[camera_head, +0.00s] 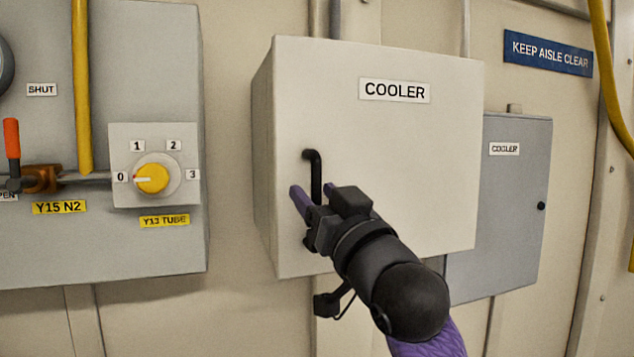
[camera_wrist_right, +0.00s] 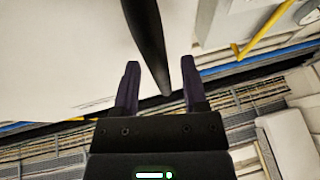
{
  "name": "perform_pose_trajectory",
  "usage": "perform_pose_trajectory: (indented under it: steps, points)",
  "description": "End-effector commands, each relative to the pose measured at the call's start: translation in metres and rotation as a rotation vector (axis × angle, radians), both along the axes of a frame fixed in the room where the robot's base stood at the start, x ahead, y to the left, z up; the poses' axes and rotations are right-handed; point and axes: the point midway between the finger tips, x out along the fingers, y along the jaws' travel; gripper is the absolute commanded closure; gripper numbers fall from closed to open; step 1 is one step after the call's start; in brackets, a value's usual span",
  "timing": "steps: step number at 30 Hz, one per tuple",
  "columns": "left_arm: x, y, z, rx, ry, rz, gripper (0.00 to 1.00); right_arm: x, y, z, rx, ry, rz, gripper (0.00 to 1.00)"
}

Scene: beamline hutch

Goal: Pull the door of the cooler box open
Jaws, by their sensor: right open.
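The cooler box (camera_head: 420,160) is a white cabinet on the wall with a "COOLER" label. Its door looks shut in the head view. A black bar handle (camera_head: 316,175) stands upright on the left part of the door. My right gripper (camera_head: 312,195) is at the lower part of the handle, its purple fingers open. In the right wrist view, the handle (camera_wrist_right: 150,45) runs down between the open fingers of the right gripper (camera_wrist_right: 160,85). I cannot tell whether a finger touches it. The handle's lower end is hidden by the gripper in the head view. My left gripper is out of view.
A grey panel (camera_head: 140,60) with a yellow knob (camera_head: 152,179) and a red-handled valve (camera_head: 12,140) is on the left. A smaller grey box (camera_head: 515,200), also labelled "COOLER", hangs at the right behind the white one. A yellow hose (camera_head: 606,70) hangs at the far right.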

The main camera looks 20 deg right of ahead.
Motion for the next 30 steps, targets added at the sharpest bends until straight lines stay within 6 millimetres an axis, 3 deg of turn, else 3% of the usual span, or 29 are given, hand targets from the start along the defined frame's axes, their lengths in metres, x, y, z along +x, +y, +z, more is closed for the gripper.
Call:
perform_pose_trajectory:
  steps: [8,16,30]
  points:
    - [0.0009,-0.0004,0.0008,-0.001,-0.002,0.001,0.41,0.0030,0.0008,0.0001,-0.001,0.001,0.000,0.45]
    - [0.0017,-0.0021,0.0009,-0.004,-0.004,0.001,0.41,0.0028,0.0006,0.0002,-0.001,0.001,0.000,1.00]
    - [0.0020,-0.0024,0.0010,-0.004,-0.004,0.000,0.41,0.0026,0.0006,0.0003,0.000,0.000,0.000,1.00]
